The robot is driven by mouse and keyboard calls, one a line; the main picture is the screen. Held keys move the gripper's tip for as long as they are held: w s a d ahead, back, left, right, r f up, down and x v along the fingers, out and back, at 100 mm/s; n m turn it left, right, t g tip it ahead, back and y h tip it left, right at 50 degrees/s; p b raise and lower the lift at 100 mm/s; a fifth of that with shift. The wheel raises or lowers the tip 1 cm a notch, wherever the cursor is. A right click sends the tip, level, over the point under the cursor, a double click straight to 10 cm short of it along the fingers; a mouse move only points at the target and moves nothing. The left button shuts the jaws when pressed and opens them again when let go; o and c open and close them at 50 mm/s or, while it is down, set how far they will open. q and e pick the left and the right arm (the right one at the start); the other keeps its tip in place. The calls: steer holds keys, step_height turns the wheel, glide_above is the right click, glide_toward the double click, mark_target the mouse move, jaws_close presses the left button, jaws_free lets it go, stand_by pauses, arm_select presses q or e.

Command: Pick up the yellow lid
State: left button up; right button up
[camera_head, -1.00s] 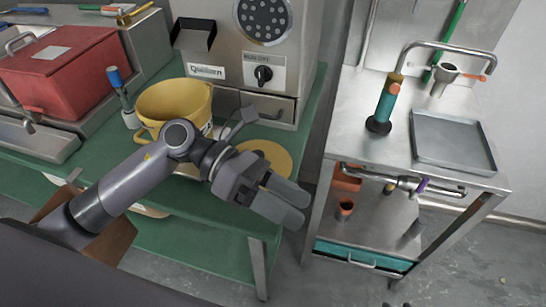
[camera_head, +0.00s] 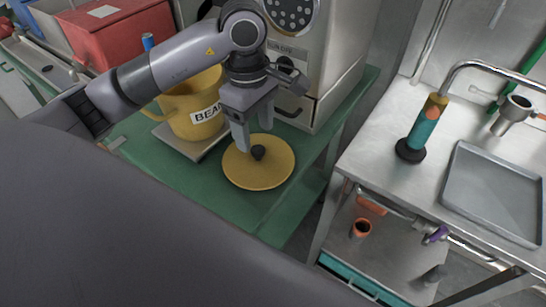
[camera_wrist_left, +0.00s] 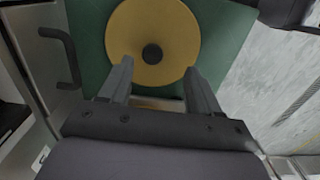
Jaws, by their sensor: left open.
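The yellow lid (camera_head: 262,176) is a flat round disc with a dark knob (camera_head: 258,152) at its centre, lying on the green table. It also shows in the left wrist view (camera_wrist_left: 178,30), with its knob (camera_wrist_left: 152,54) ahead of the fingertips. My left gripper (camera_head: 253,138) points down above the lid, its two fingers apart with nothing between them. In the left wrist view the fingers (camera_wrist_left: 157,66) lie on either side of the knob's line. Whether a fingertip touches the lid I cannot tell. My right gripper is not in view.
A yellow bean container (camera_head: 196,122) stands on a metal plate left of the lid. The grinder machine (camera_head: 325,70) stands behind. The green table's edge (camera_head: 285,225) is close to the lid. A metal bench with a tray (camera_head: 490,192) stands at the right.

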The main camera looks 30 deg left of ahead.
mark_target(258, 149)
arm_select(q)
steer(key=shift+w+a+r+y, duration=0.15)
steer(key=shift+w+a+y, duration=0.05)
steer(key=shift+a+y, duration=0.1)
steer(key=shift+w, duration=0.1)
steer(key=shift+f, duration=0.9)
steer(key=shift+w+d+f+p, duration=0.1)
steer(key=shift+f+p, duration=0.05)
steer(key=shift+f, duration=1.2)
steer(key=shift+w+d+f+p, duration=0.1)
steer(key=shift+f+p, duration=0.05)
steer(key=shift+f, duration=1.15)
steer(key=c, duration=1.1)
